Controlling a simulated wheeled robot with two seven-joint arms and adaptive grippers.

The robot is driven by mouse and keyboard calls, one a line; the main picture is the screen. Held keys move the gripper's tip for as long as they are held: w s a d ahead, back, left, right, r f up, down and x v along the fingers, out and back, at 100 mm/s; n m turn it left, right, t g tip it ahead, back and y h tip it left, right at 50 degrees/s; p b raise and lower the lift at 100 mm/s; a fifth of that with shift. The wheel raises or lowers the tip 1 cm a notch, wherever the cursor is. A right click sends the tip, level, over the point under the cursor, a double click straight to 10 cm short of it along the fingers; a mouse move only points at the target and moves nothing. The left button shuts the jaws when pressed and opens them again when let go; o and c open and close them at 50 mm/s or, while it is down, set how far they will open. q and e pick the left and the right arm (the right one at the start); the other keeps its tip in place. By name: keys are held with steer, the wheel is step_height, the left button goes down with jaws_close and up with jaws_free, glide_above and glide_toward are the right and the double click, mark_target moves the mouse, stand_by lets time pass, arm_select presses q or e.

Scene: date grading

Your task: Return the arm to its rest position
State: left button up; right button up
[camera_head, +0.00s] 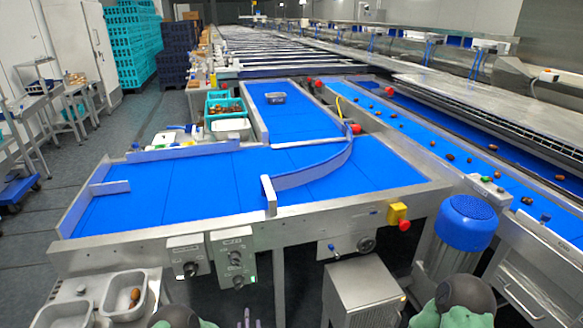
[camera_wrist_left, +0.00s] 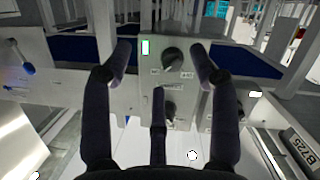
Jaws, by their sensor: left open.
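My left gripper (camera_head: 247,318) shows only as fingertips at the bottom edge of the head view, low in front of the steel conveyor frame. In the left wrist view my left gripper (camera_wrist_left: 162,55) is open, its dark fingers spread wide with nothing between them. Beyond the fingers is a grey control box with a dark knob (camera_wrist_left: 174,59) and a green light (camera_wrist_left: 145,47). The same control box (camera_head: 233,259) is on the conveyor's front in the head view. My right gripper is not in view; only a rounded part of my right arm shows at the bottom right.
A blue conveyor (camera_head: 180,185) with steel edges spans the front, a clear tray (camera_head: 275,98) on its far branch. A steel stand with two white bins (camera_head: 125,292) is at lower left, one holding a brown date.

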arm_select(q)
steer(key=s+d+m+g+h+p, duration=0.2)
steer(key=s+g, duration=0.5)
steer(key=s, duration=0.8)
steer(key=s+d+m+g+h+p, duration=0.3)
steer(key=s+g, duration=0.4)
steer(key=s, duration=0.8)
steer(key=shift+s+d+m+h, duration=0.25)
steer(key=shift+d+m+h, duration=0.25)
steer(key=shift+h, duration=0.3)
